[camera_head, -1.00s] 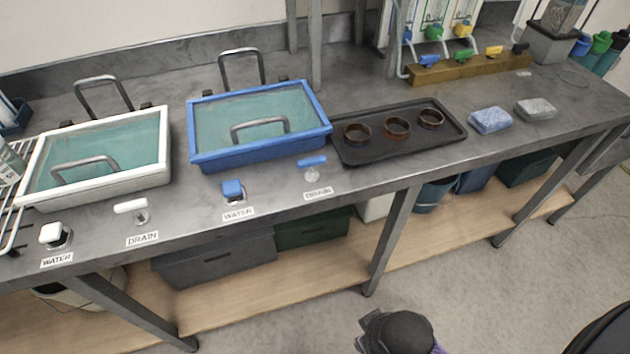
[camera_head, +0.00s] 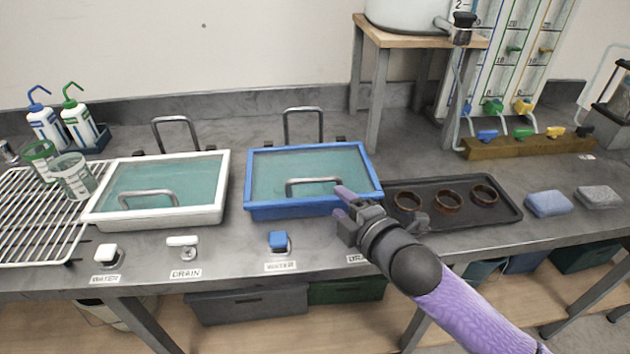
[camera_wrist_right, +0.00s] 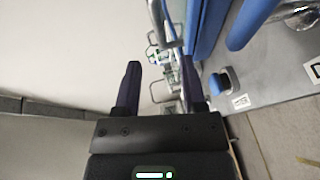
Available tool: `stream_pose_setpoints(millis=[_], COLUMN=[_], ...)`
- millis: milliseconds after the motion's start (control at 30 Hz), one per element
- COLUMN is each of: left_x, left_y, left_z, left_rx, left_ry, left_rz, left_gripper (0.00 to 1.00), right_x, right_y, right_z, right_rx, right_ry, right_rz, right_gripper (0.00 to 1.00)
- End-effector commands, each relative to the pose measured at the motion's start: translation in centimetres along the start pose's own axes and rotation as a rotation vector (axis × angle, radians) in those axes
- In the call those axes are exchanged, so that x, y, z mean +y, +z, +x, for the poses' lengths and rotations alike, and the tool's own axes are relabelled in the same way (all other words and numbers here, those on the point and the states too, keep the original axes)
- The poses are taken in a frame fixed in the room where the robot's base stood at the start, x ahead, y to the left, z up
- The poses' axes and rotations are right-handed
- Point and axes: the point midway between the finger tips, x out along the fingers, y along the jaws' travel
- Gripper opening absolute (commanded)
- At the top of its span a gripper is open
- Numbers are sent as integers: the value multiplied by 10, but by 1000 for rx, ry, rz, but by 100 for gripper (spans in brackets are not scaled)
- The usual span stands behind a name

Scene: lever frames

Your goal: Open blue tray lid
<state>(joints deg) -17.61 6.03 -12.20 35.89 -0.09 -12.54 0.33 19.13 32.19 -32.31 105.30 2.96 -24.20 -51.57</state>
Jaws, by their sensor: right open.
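The blue tray (camera_head: 290,211) sits on the grey counter in the head view, its blue rim around a teal, glassy lid panel (camera_head: 270,172) that lies flat. A grey handle (camera_head: 313,182) stands on the panel near its front edge. My right gripper (camera_head: 339,203) is open, at the tray's front right corner in the head view, with its arm coming from the lower right. I cannot tell whether it touches the tray. In the right wrist view, my open right gripper (camera_wrist_right: 161,82) has nothing between its fingers, and the blue tray's edge (camera_wrist_right: 206,30) is at upper right. My left gripper is not in view.
A white tray (camera_head: 160,218) stands to the left. A black tray (camera_head: 512,210) with three brown rings is to the right. A blue water knob (camera_head: 278,241) is in front. A tall bar (camera_head: 303,113) rises behind the blue tray. A wooden stand (camera_head: 372,90) stands behind right.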

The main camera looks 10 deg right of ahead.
Motion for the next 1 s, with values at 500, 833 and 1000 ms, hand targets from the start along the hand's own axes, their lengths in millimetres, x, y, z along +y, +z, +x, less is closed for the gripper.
stream_pose_setpoints(millis=[500, 833, 1000], left_x=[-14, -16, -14], left_y=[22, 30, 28], left_z=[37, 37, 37], left_rx=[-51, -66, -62], left_ry=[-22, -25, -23], left_rz=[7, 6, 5], left_gripper=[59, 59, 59], right_x=[-1, 2, 2], right_y=[0, -1, -1], right_z=[91, 98, 98], right_rx=[3, 3, 3], right_ry=[6, 6, 6], right_rz=[-6, -6, -6], right_gripper=[53, 53, 25])
